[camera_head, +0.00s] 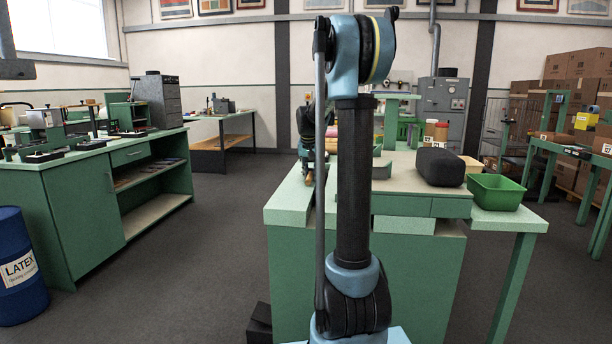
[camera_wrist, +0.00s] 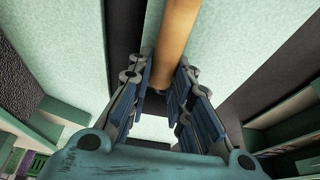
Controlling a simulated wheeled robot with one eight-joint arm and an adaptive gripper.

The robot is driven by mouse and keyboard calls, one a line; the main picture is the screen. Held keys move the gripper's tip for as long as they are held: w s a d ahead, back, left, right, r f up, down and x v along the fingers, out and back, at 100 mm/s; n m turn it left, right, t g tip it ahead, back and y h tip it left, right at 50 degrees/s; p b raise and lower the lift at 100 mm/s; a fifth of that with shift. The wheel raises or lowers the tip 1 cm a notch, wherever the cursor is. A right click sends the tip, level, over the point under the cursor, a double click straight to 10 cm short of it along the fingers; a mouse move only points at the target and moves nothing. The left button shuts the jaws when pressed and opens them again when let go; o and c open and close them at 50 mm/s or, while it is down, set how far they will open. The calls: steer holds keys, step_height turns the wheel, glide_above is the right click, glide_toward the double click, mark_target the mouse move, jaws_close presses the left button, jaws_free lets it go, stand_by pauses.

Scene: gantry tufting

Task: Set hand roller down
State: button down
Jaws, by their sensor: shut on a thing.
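The hand roller shows in the wrist view as a tan, wood-coloured cylinder (camera_wrist: 178,38) running up from between my fingers. My gripper (camera_wrist: 160,88) is shut on it, with blue-padded fingers on either side. In the head view my gripper (camera_head: 308,165) is mostly hidden behind my arm, over the left part of the green workbench (camera_head: 285,207). A small brown piece of the roller shows just below it. A dark slot or gap in the pale green top (camera_wrist: 225,45) lies beneath the roller. I cannot tell whether the roller touches the bench.
A black rounded block (camera_head: 440,167) and a green bin (camera_head: 496,192) stand on the workbench's right side. A green cabinet bench (camera_head: 80,195) with tools is at left, with a blue latex drum (camera_head: 20,262) before it. Open floor lies between the benches.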

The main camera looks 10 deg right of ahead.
steer(key=c, duration=1.5)
jaws_free()
steer(key=shift+o, duration=0.2)
